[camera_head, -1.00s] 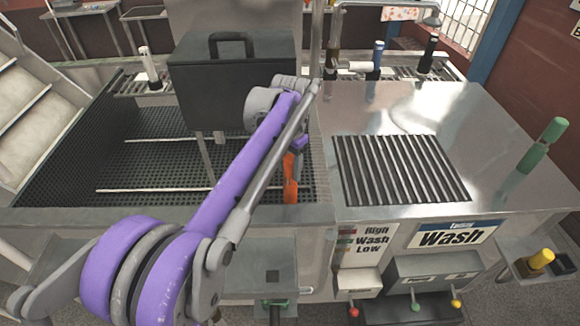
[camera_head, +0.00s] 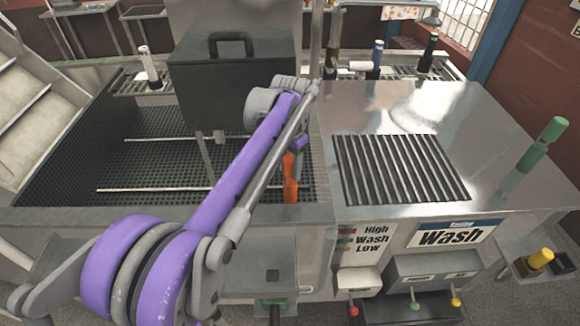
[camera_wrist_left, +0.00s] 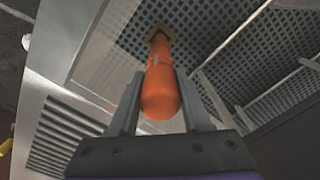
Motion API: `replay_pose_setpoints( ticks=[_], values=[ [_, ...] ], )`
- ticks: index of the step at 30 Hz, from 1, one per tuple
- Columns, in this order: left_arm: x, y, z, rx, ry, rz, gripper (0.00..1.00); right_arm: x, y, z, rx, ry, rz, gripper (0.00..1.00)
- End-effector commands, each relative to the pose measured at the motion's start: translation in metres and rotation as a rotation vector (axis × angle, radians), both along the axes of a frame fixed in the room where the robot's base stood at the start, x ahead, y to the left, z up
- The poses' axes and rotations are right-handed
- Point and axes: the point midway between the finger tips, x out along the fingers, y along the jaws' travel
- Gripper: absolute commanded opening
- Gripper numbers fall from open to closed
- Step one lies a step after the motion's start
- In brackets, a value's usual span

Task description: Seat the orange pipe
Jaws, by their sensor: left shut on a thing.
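The orange pipe (camera_head: 290,178) stands roughly upright over the dark mesh floor of the basin, near its front right corner. My left gripper (camera_head: 298,143) is above it, at its upper part, largely hidden by my arm. In the left wrist view, the orange pipe (camera_wrist_left: 161,88) lies between the two fingers of my left gripper (camera_wrist_left: 160,84), which is shut on it. The pipe's far end is at a small brownish square fitting (camera_wrist_left: 159,36) on the mesh. I cannot tell how deep it sits there. My right gripper is not in view.
A black box with a handle (camera_head: 232,85) stands over the basin behind my arm. The basin's metal front rim (camera_head: 170,216) is close to the pipe. A metal counter with a ribbed grate (camera_head: 400,168) is to the right. A green pipe (camera_head: 543,145) stands at the counter's right edge.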

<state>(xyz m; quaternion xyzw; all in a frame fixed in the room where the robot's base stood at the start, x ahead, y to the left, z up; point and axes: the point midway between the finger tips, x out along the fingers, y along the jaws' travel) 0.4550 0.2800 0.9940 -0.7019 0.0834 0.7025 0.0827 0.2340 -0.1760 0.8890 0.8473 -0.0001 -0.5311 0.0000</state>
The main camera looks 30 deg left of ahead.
Motion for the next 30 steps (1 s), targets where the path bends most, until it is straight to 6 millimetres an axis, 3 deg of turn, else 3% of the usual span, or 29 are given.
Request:
replay_pose_setpoints(
  ticks=[30],
  values=[
    [0.000, 0.000, -0.025, 0.000, 0.000, 0.000, 0.00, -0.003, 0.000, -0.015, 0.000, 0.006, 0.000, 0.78]
  ],
)
